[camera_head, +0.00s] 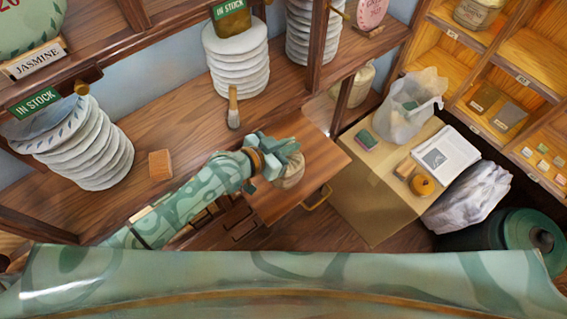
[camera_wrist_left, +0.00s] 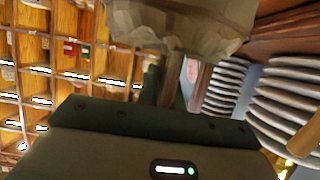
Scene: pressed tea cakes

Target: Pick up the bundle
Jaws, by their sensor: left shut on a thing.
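The bundle (camera_head: 292,179) is a small, rounded, pale tan wrapped thing. In the head view it shows just below the fingers of my left gripper (camera_head: 284,157), over a brown wooden surface (camera_head: 325,168). My left gripper is shut on the bundle and hides part of it. In the left wrist view the bundle (camera_wrist_left: 185,27) fills the top middle, with creased paper-like wrapping, right at the gripper. I cannot tell for sure whether the bundle touches the surface under it. My right gripper is not in view.
Stacks of pale tea cakes (camera_head: 236,62) stand on the shelves behind, with a brush (camera_head: 233,108) and a wooden block (camera_head: 160,164) near. A cardboard box (camera_head: 367,205) at right bears a plastic bag (camera_head: 404,112), a newspaper (camera_head: 445,155) and small items.

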